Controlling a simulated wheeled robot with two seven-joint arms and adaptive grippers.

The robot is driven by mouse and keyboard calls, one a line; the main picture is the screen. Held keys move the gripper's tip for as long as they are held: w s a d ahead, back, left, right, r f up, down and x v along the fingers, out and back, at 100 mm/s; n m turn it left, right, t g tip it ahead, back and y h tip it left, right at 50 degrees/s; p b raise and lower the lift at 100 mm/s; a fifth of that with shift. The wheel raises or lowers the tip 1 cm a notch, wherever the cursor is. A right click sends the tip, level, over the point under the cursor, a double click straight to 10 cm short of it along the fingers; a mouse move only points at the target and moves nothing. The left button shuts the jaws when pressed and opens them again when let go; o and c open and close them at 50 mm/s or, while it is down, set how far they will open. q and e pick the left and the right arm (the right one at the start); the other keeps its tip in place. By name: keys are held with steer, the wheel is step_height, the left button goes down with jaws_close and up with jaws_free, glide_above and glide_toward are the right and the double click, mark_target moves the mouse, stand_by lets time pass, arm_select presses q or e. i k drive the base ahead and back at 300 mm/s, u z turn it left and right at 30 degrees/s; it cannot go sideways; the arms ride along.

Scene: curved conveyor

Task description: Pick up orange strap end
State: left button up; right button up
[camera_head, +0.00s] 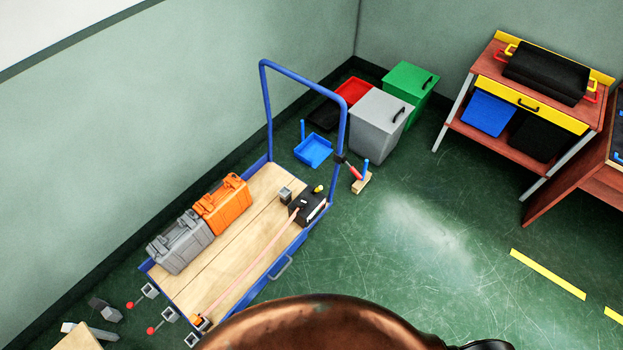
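A thin pale orange strap (247,266) runs slantwise along the wooden deck of a blue-framed cart (242,232). Its upper end meets a black box (309,206) on the deck. Neither of my grippers shows in the head view.
A grey case (180,242) and an orange case (222,204) stand along the deck's left side. The cart's tall blue handle (302,81) rises at its far end. Grey (376,125) and green (413,87) bins stand behind.

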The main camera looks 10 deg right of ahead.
mark_target(195, 319)
steer(key=u, duration=0.85)
steer(key=k, duration=1)
steer(key=z, duration=0.9)
steer(key=i, duration=0.5)
steer(key=z, duration=0.05)
